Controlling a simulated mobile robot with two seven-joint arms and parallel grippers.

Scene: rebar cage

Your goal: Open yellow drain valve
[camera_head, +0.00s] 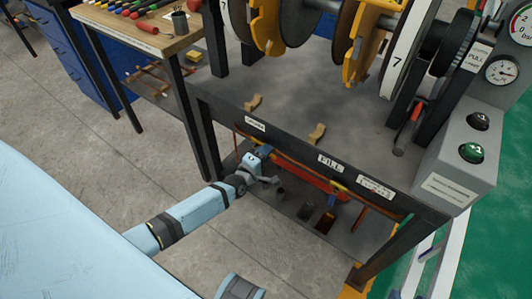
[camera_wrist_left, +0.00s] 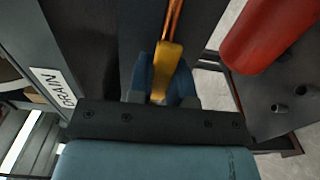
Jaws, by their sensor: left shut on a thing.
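The yellow drain valve handle (camera_wrist_left: 162,72) shows in the left wrist view, running lengthwise between the two blue fingers of my left gripper (camera_wrist_left: 163,82). The fingers are closed on it from both sides. A copper-coloured pipe (camera_wrist_left: 174,18) continues beyond the handle. The white DRAIN label (camera_wrist_left: 52,87) is on the dark frame to the left of the handle. In the head view my left gripper (camera_head: 264,167) reaches under the front edge of the bench, below the DRAIN label (camera_head: 255,124); there the valve handle is mostly hidden. My right gripper is not in view.
A red cylinder (camera_wrist_left: 275,35) lies close to the right of the gripper. The dark bench (camera_head: 290,115) overhangs the arm, with a FILL label (camera_head: 330,163) farther right. Below is a lower shelf (camera_head: 345,240). A grey control box (camera_head: 460,155) stands at the right.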

